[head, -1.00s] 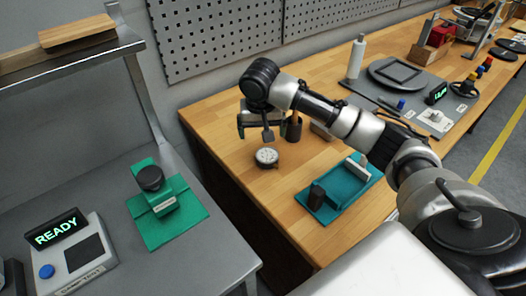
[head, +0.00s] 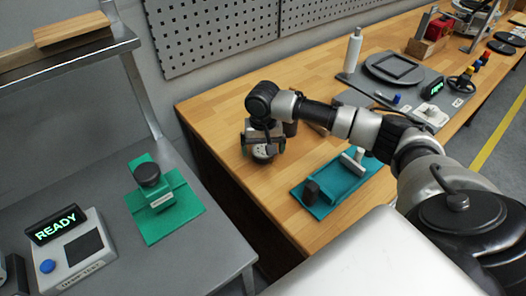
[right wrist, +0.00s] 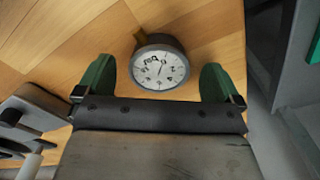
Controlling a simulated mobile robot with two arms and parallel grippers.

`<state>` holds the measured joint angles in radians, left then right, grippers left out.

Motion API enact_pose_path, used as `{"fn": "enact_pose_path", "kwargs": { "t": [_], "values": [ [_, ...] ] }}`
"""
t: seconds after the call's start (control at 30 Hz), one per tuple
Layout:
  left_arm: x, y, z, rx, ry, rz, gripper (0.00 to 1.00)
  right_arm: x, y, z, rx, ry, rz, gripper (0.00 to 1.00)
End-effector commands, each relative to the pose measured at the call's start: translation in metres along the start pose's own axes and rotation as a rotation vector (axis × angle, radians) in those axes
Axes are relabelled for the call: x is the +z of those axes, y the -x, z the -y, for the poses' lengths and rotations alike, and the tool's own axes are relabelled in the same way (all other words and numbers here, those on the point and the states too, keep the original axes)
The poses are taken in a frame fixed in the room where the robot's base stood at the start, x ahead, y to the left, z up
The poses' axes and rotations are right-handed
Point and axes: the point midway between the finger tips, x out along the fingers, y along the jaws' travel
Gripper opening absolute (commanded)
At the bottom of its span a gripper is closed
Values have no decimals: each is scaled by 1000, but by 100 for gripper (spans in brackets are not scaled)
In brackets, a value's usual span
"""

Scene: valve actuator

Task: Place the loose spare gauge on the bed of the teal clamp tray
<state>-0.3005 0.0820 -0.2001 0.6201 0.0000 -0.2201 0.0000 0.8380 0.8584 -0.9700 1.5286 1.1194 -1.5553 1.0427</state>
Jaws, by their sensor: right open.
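The loose gauge (head: 264,152) has a round white dial and a dark rim and lies on the wooden bench. In the right wrist view the gauge (right wrist: 160,68) is between the two green fingertips, with a small brass stem at its upper left. My right gripper (head: 262,140) is open and directly over the gauge, partly hiding it in the head view. A gap shows between each fingertip and the dial. The teal clamp tray (head: 343,190) lies to the right on the same bench, with a dark block at its left end and a grey clamp piece at its far side. My left gripper is not in view.
A green fixture with a black knob (head: 147,174) stands on the grey table at left, near a READY display box (head: 57,225). A white bottle (head: 353,50) and a grey mat with a dark plate (head: 393,68) are farther back. Bare wood lies between gauge and tray.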

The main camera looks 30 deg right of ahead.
Motion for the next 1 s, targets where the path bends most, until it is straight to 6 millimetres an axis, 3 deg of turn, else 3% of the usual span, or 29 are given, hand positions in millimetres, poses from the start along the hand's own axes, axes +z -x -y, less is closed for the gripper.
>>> {"fn": "enact_pose_path", "kwargs": {
  "t": [0.13, 0.37, 0.7, 0.8, 1.0],
  "values": [
    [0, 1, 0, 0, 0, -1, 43, 0, -12, -1, 1, 0, -1, 97],
    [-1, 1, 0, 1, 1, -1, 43, 0, -13, -1, 1, 0, -1, 97],
    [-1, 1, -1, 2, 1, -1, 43, 0, -13, 0, 0, 0, -2, 44],
    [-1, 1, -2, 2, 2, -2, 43, 0, -12, 0, 0, 0, -2, 33],
    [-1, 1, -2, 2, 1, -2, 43, 0, -12, 0, -1, 0, -3, 33]
  ]
}}
